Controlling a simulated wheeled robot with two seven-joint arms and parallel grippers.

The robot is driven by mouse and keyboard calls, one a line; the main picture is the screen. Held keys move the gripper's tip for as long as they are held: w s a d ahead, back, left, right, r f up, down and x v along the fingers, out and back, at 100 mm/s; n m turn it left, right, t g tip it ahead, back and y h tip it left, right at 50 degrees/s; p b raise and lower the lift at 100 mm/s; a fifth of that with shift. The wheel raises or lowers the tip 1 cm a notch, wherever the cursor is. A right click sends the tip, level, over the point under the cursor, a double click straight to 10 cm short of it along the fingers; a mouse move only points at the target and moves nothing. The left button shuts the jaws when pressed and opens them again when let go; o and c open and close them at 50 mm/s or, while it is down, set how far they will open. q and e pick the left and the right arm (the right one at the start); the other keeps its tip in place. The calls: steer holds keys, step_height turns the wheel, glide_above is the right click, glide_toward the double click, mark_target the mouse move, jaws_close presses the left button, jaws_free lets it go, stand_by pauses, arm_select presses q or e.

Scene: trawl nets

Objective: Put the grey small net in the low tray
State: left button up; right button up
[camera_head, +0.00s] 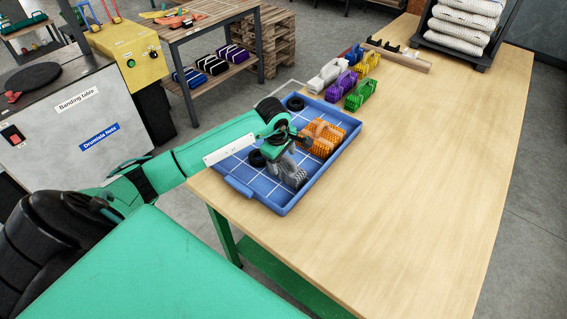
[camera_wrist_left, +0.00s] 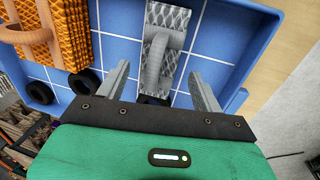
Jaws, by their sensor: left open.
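The grey small net (camera_head: 291,173) lies in the low blue tray (camera_head: 240,187), toward its front right part. In the left wrist view the grey net (camera_wrist_left: 172,18) shows a mesh body with a curved grey handle, resting on the tray's blue gridded floor (camera_wrist_left: 120,50). My left gripper (camera_head: 293,148) is over the tray, right at the grey net. In the left wrist view its two fingers (camera_wrist_left: 160,88) stand apart on either side of the net's near end, with gaps to both sides. My right gripper is not in view.
An orange net (camera_head: 325,138) with a tan handle sits in the tray beside the grey one. Black rings lie in the tray. White, purple, green, yellow and blue nets (camera_head: 345,84) stand behind it on the wooden table (camera_head: 430,150). The table's right side is clear.

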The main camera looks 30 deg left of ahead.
arm_select(q)
step_height(320, 180, up, 9)
steer(key=s+b, duration=0.1)
steer(key=shift+s+b, duration=0.3)
steer(key=shift+s, duration=0.1)
steer(key=shift+r, duration=0.1)
